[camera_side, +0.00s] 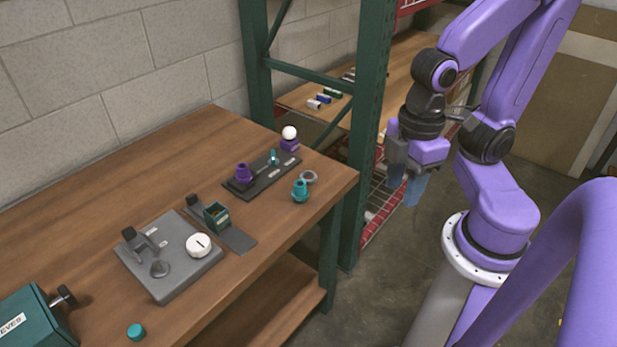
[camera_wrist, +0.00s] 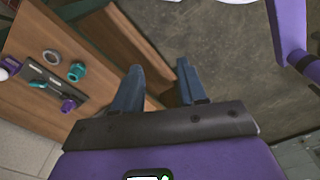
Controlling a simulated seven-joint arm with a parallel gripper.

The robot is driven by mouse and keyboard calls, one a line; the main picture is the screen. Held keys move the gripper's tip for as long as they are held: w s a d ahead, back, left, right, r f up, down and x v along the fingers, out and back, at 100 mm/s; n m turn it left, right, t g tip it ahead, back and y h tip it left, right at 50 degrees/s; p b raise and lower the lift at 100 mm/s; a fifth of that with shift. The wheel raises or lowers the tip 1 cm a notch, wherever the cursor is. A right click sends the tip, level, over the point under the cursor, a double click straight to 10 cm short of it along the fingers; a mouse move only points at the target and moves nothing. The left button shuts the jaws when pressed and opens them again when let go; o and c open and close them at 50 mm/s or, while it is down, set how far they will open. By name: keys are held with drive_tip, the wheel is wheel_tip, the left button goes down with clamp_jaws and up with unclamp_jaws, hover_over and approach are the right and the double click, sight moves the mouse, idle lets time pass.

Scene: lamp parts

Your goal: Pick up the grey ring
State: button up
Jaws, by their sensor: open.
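The grey ring (camera_side: 309,176) lies flat on the wooden bench (camera_side: 100,212) near its right edge. It lies just behind a teal stepped part (camera_side: 300,191) and beside a dark tray (camera_side: 262,178). The grey ring also shows at the left of the wrist view (camera_wrist: 44,54). My gripper (camera_side: 406,190) hangs to the right of the bench, over the floor, well apart from the ring. In the wrist view its two blue fingers (camera_wrist: 159,68) stand apart with nothing between them.
The tray holds a purple part (camera_side: 242,173) and a small teal piece. A white ball on a purple base (camera_side: 289,138) stands behind it. A green shelf post (camera_side: 364,130) rises between the bench and my arm. A grey fixture (camera_side: 170,258) sits left on the bench.

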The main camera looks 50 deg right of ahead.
drive_tip(key=o, duration=0.7)
drive_tip(key=w+a+n, duration=0.2)
drive_tip(key=w+n, duration=0.1)
drive_tip(key=w, duration=0.7)
drive_tip(key=n, duration=0.7)
hover_over(308, 171)
drive_tip(key=s+a, duration=0.1)
wheel_tip(308, 171, down, 5)
drive_tip(key=f, duration=1.7)
drive_tip(key=shift+s+a, duration=0.2)
drive_tip(key=shift+a, duration=0.05)
